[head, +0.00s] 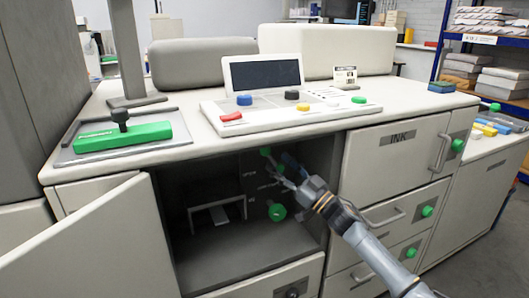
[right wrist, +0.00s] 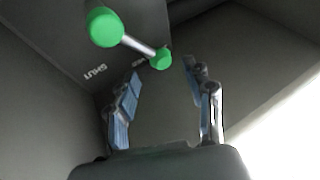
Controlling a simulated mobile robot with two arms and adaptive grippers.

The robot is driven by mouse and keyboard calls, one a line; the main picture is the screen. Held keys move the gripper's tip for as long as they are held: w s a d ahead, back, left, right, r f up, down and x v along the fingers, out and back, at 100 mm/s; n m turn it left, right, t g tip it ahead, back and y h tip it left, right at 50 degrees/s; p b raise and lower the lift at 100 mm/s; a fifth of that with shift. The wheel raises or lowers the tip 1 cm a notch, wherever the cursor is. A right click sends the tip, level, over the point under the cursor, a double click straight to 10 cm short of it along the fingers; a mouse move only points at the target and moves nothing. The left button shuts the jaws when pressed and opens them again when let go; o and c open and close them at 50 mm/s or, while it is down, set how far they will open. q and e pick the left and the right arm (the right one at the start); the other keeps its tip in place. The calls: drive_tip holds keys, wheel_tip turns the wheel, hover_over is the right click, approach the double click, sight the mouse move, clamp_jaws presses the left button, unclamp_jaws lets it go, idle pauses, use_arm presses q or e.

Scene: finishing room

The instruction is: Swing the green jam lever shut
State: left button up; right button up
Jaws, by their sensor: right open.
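The green jam lever (right wrist: 135,43) shows in the right wrist view as a metal rod with a large green knob at one end and a smaller green end near my fingers. It sits against the dark inner wall of the open compartment, beside an upside-down SHUT label. In the head view a green knob (head: 277,212) shows inside the compartment, below my fingers. My right gripper (head: 279,168) reaches into the compartment from the right. In the right wrist view the gripper (right wrist: 160,85) is open, with nothing between its fingers; the smaller green end lies beyond them. My left gripper is out of view.
The compartment's cabinet door (head: 95,245) stands open at the left. An INK drawer (head: 395,143) with a green knob is to the right. The countertop (head: 190,108) above carries a control panel (head: 290,112) and a green block (head: 123,136).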

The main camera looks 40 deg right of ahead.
sight(269, 154)
drive_tip(key=x, duration=0.7)
drive_tip(key=shift+c, duration=0.2)
clamp_jaws()
